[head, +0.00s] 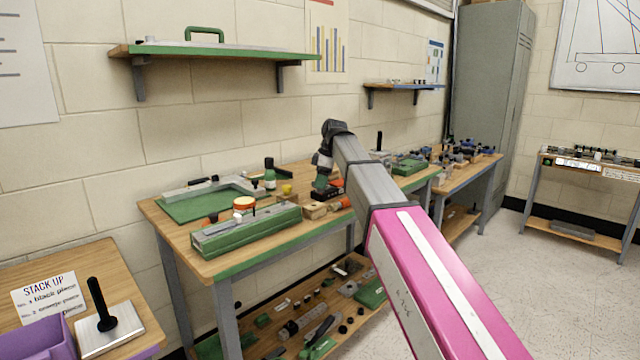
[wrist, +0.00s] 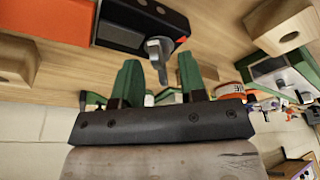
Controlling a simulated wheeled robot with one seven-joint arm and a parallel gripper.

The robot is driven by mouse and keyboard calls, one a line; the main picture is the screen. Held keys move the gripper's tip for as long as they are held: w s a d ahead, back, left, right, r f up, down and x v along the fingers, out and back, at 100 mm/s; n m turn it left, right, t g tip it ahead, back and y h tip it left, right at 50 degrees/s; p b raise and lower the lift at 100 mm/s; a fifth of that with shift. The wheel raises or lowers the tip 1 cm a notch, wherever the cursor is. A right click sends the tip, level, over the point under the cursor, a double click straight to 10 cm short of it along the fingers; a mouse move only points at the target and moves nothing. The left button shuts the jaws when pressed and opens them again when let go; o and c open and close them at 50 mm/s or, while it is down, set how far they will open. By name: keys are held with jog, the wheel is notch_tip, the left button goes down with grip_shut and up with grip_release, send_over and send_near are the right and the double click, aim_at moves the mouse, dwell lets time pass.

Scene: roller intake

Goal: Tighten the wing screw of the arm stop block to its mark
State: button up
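The arm stop block (wrist: 120,32) is a black block on the wooden bench, at the top of the wrist view. Its grey wing screw (wrist: 157,50) sticks out from its near side, and a small red mark (wrist: 182,39) shows beside the screw. My gripper (wrist: 159,66) has two green fingers, spread apart with nothing between them that I can see gripped. The screw appears in the gap near the fingertips; I cannot tell its exact distance. In the head view my gripper (head: 321,184) points down over the black block (head: 326,194), and the screw is hidden.
An orange block (wrist: 18,60) lies left of the stop block in the wrist view, and wooden blocks (wrist: 280,25) lie to the right. In the head view a long green fixture (head: 245,232) and an orange-topped jar (head: 243,203) stand left of my gripper.

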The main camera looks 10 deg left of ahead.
jog(key=shift+a+f, duration=0.1)
jog(key=shift+f, duration=0.2)
grip_shut()
jog(key=shift+m+t, duration=0.3)
jog(key=shift+m, duration=1.1)
jog(key=shift+s, duration=0.1)
